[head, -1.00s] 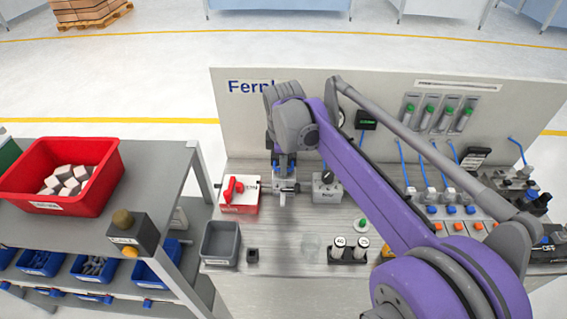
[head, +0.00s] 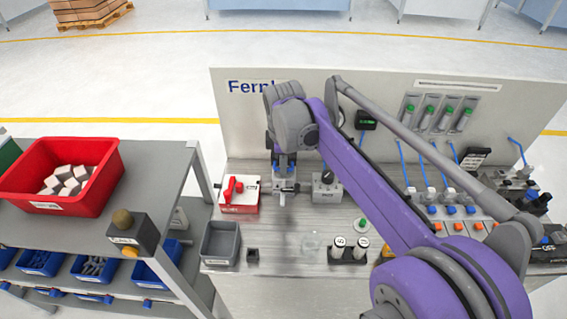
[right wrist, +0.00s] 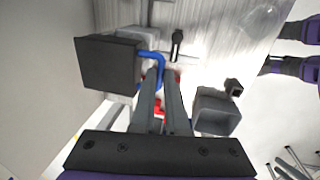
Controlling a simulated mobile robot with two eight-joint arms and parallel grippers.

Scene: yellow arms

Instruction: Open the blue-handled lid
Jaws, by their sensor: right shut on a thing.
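The blue handle (right wrist: 151,56) shows in the right wrist view as a short bent bar beside a dark square block (right wrist: 108,64). This block may be the lid; I cannot tell its angle. My right gripper (right wrist: 164,72) is shut on the handle, with its fingers hiding part of it. In the head view my right gripper (head: 284,164) points down over a small grey fixture (head: 286,187) on the bench. Bits of blue show at its fingertips there, and the arm hides the lid. My left gripper is in neither view.
A white box with a red handle (head: 238,190) stands just left of the fixture, with a grey bin (head: 220,243) in front. A grey block (head: 327,188) stands close on the right. A white back panel (head: 240,120) rises behind. The bench front holds small cups (head: 347,252).

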